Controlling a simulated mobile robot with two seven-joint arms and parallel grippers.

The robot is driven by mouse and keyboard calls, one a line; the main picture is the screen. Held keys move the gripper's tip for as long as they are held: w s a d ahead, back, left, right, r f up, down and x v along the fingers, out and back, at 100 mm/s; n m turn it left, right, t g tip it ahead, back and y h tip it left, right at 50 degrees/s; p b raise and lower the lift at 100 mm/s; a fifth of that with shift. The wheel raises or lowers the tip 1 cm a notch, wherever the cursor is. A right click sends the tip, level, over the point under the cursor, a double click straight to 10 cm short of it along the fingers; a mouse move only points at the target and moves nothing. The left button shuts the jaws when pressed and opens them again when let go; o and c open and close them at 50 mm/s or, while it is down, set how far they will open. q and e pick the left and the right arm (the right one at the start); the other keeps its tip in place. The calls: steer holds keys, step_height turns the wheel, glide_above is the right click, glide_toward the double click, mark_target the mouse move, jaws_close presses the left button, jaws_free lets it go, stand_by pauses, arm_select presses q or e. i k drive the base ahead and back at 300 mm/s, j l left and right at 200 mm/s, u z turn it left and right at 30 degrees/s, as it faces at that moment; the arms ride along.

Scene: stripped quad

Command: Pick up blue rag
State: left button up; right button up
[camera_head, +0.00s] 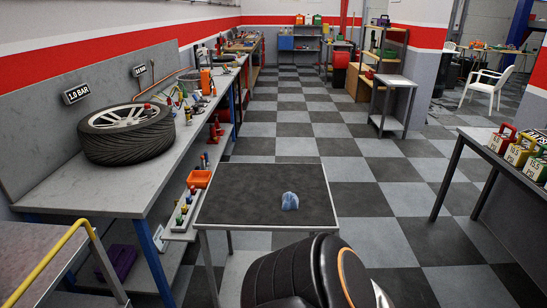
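The blue rag (290,201) is a small crumpled light-blue bundle. It lies on the dark top of a small table (240,190), right of the middle of that top. Nothing touches it apart from the table top. A black rounded part of my own body with an orange ring fills the bottom middle of the head view, just in front of the table. Neither of my grippers shows in this view.
A long workbench (75,187) with a tyre (126,132) runs along the left wall. A yellow rail (45,262) is at the lower left. A table with containers (478,138) stands at the right. The checkered floor (385,200) between is clear.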

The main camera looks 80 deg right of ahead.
mark_target(289, 201)
steer(key=z, duration=0.9)
steer(key=j+z, duration=0.1)
steer(key=z, duration=0.8)
steer(key=k+z, duration=0.1)
steer(key=z, duration=0.8)
steer(key=u, duration=0.45)
steer(key=l+u, duration=0.15)
steer(key=u, duration=0.2)
steer(key=i+l+u, duration=0.1)
steer(key=u, duration=0.3)
steer(key=l+u, duration=0.85)
steer(key=l, duration=0.35)
steer(key=k+l, duration=0.1)
steer(key=l, duration=0.25)
steer(key=l+u, duration=0.1)
steer(key=l, duration=0.3)
steer(key=k+l+u, duration=0.1)
steer(key=l, duration=0.25)
steer(key=k+l, duration=0.15)
steer(key=l, duration=0.2)
steer(key=k+l+u, duration=0.1)
steer(key=l, duration=0.25)
